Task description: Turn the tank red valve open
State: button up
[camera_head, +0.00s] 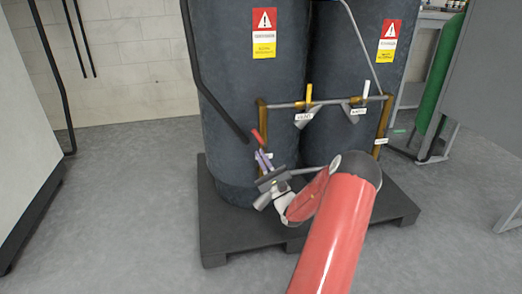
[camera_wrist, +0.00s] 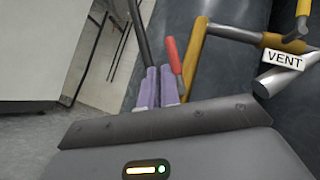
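The red valve handle (camera_head: 257,136) sits on the brass pipe at the left front of the left dark tank (camera_head: 240,100). It also shows in the wrist view (camera_wrist: 174,55), standing nearly upright beside the brass pipe. My gripper (camera_head: 263,158) is just below the red handle in the head view. In the wrist view, its two purple fingers (camera_wrist: 160,72) are side by side with almost no gap. The red handle appears just beyond and to the right of the right fingertip, not between the fingers. I cannot tell whether they touch. The lower part of the valve is hidden behind the fingers.
A yellow handle (camera_head: 309,92) and a white handle (camera_head: 366,88) are on the pipe to the right. A VENT label (camera_wrist: 283,59) hangs near. A dark slanted bar (camera_head: 222,115) passes left of the valve. The tanks stand on a black pallet (camera_head: 215,240).

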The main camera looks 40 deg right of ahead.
aim_at(259, 138)
jog(key=a+g+y, duration=0.1)
jog(key=w+a+m+g+y, duration=0.1)
jog(key=y, duration=0.1)
jog(key=a+m+y, duration=0.1)
jog(key=shift+w+r+g+y+b, duration=0.15)
jog(key=shift+r+g+y+b, duration=0.2)
jog(key=shift+g+y+b, duration=0.05)
grip_shut()
jog(key=s+r+m+g+h+b, duration=0.3)
jog(key=s+m+g, duration=0.4)
jog(key=m, duration=1)
jog(key=a+r+b+x, duration=0.1)
jog(key=x, duration=0.8)
jog(key=shift+s+d+r+g, duration=0.1)
jog(key=shift+d+r, duration=0.15)
jog(key=shift+d, duration=0.3)
jog(key=shift+s+d+r+g, duration=0.1)
jog(key=shift+d+r, duration=0.2)
jog(key=shift+d, duration=0.3)
jog(key=shift+s+d+r+g, duration=0.1)
jog(key=shift+d+r, duration=0.15)
jog(key=shift+d, duration=0.3)
jog(key=shift+r+p, duration=0.15)
jog(key=shift+p, duration=0.15)
